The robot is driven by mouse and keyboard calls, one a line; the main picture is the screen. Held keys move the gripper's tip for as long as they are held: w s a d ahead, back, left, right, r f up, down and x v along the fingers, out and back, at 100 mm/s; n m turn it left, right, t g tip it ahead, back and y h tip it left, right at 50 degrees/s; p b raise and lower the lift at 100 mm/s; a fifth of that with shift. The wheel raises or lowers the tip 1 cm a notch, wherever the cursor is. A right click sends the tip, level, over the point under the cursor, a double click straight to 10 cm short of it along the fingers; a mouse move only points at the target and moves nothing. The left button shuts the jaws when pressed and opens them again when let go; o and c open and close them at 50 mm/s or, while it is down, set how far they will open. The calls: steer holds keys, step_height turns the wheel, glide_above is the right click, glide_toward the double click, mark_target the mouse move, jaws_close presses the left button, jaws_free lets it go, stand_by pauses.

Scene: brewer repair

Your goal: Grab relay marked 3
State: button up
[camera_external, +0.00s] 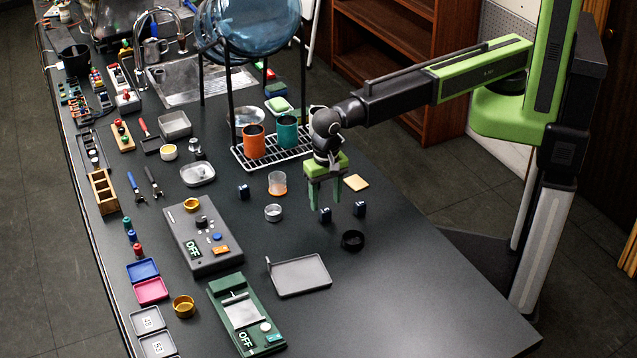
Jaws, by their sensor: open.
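Three small dark blue blocks with pale marks, which look like relays, stand on the dark counter: one below my gripper (325,215), one to its right (360,209), and one farther left (243,191). Their marks are too small to read, so I cannot tell which relay is 3. My gripper (325,203) points down with its green fingers apart and nothing seen between them. Its fingertips are just above or beside the nearest block; the exact height gap is unclear.
A black ring (352,240) lies in front of the blocks. A clear orange-based cup (277,184) and a metal ring (273,212) stand left. Behind is a wire rack (240,155) with orange and teal mugs. A grey tray (300,275) lies nearer; the counter's right side is clear.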

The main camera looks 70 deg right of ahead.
mark_target(325, 210)
step_height(325, 210, down, 3)
steer(key=shift+f+b, duration=0.2)
steer(key=shift+b, duration=0.8)
steer(key=shift+r, duration=0.2)
steer(key=shift+c, duration=0.4)
jaws_close()
